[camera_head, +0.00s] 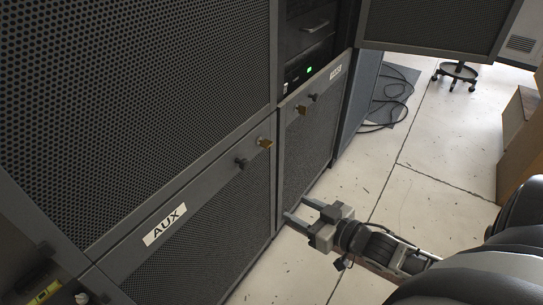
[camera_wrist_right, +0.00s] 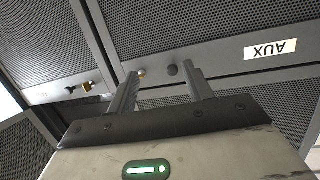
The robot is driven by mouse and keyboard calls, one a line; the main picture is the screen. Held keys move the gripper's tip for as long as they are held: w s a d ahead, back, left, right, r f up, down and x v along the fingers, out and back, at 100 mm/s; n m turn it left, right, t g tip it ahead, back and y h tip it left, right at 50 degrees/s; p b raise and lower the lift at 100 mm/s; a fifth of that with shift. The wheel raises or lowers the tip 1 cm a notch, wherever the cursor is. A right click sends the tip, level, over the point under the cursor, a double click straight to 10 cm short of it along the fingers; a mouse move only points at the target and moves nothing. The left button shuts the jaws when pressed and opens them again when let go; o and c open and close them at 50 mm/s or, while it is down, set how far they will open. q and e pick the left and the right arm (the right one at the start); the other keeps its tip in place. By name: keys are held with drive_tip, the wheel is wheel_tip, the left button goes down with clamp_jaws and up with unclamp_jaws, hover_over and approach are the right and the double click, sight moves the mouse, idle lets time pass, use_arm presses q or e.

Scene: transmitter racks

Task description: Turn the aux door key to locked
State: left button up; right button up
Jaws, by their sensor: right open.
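The AUX door (camera_head: 200,235) is a dark mesh panel with a white AUX label (camera_head: 164,224); it looks closed. Its brass key lock (camera_head: 265,143) and a black knob (camera_head: 240,163) sit near its upper right corner. My right gripper (camera_head: 300,210) is open and empty, in front of the racks, below and right of the lock in the head view. In the right wrist view, the brass lock (camera_wrist_right: 142,73) shows beside the left fingertip, partly hidden by it, and the knob (camera_wrist_right: 173,70) shows between the fingers. The key's exact angle is too small to tell. My left gripper is out of view.
A neighbouring mesh door (camera_head: 305,145) has its own brass lock (camera_head: 301,108) and black knob (camera_head: 313,97). Above it an open bay holds equipment with a green light (camera_head: 309,70). A mesh door (camera_head: 435,25) swings out at top right. The floor (camera_head: 420,195) is mostly clear; cables (camera_head: 388,112) lie farther back.

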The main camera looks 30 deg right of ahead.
drive_tip(key=w+d+r+n+t+y+b, duration=0.1)
drive_tip(key=w+d+y+b, duration=0.15)
drive_tip(key=d, duration=0.45)
drive_tip(key=n+b, duration=0.1)
drive_tip(key=b, duration=0.3)
approach(260, 145)
drive_tip(key=w+d+x, duration=0.1)
drive_tip(key=d+x, duration=0.1)
drive_tip(key=x, duration=0.5)
use_arm(q)
wheel_tip(260, 145, down, 9)
drive_tip(key=w+d+g, duration=0.1)
drive_tip(key=d, duration=0.1)
drive_tip(key=shift+d+r+h, duration=0.15)
drive_tip(key=shift+r+h, duration=0.05)
drive_tip(key=shift+h, duration=0.2)
use_arm(e)
drive_tip(key=shift+a+f+t+y, duration=0.2)
drive_tip(key=shift+a+t+y, duration=0.05)
drive_tip(key=shift+a+t, duration=0.05)
use_arm(q)
drive_tip(key=shift+w, duration=0.15)
use_arm(e)
drive_tip(key=c, duration=1)
